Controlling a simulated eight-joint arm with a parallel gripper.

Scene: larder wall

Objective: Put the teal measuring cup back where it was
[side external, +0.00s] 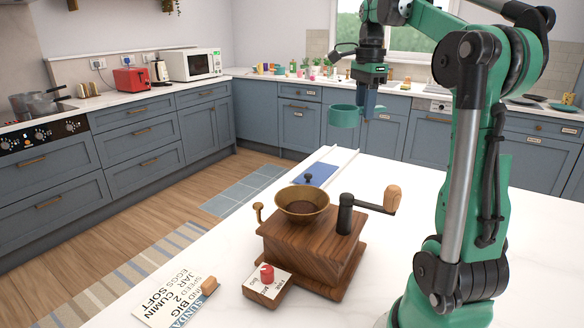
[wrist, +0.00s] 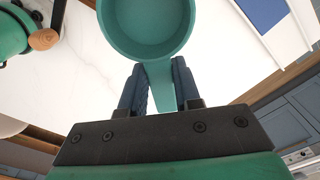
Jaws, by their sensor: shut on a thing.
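The teal measuring cup (side external: 343,116) is in the air above the far side of the white counter in the side external view. My gripper (side external: 369,104) is shut on its handle. In the wrist view the cup (wrist: 147,28) shows its open round mouth and empty inside, cut off by the top edge. Its handle (wrist: 161,88) runs down between the two dark fingers of my gripper (wrist: 161,88). The place where the cup was before cannot be told from these frames.
A wooden grinder (side external: 312,245) with a brass bowl (side external: 302,204) and a crank stands on the counter (side external: 395,190). A small wooden block with a red knob (side external: 267,274) and a printed card (side external: 172,300) lie in front. A blue panel (side external: 316,174) lies by the far edge. The counter's middle right is clear.

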